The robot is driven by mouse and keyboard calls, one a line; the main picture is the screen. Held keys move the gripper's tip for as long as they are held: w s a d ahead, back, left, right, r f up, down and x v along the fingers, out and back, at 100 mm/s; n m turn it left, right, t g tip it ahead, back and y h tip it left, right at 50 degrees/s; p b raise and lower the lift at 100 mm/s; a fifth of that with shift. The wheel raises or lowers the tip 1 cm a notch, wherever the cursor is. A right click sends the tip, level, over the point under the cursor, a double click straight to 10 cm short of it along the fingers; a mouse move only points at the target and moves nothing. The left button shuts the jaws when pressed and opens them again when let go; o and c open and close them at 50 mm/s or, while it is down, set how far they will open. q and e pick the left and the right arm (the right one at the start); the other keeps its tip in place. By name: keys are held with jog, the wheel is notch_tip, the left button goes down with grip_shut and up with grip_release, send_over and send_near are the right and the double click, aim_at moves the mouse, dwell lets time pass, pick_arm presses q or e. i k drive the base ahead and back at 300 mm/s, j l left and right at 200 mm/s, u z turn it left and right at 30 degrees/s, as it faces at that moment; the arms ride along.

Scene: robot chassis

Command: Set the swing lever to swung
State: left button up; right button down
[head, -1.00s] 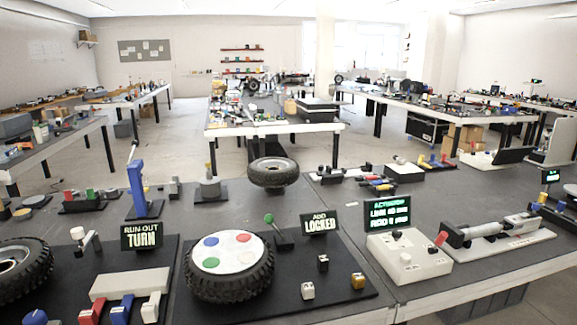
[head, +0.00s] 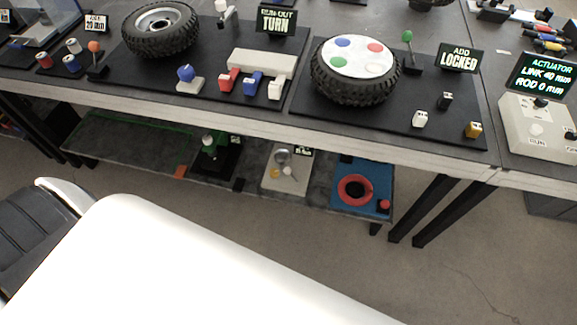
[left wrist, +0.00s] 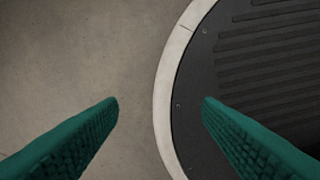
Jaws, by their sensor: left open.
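No part is labelled as the swing lever, and I cannot tell which one it is. Lever-like parts in the head view are a green-knobbed lever (head: 407,40) beside the right wheel, a white-knobbed lever (head: 222,10) beside the left wheel, and an orange-knobbed lever (head: 95,50) at the left. A beige plate (head: 287,180) with a small grey fitting is on the lower shelf. My left gripper (left wrist: 160,103) shows only in the left wrist view. Its green fingers are wide apart and empty, above floor and a dark ribbed surface. My right gripper is not in view.
The bench (head: 330,138) carries two wheels, coloured blocks and display signs. The sign by the right wheel reads ADD LOCKED (head: 459,58). The lower shelf (head: 130,150) also holds a blue plate (head: 374,172) with a red ring. Clear floor (head: 420,285) lies in front.

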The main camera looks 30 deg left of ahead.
aim_at(287, 171)
jog(key=i+j, duration=0.15)
jog(key=i, duration=0.2)
jog(key=i+u, duration=0.1)
jog(key=u, duration=1.5)
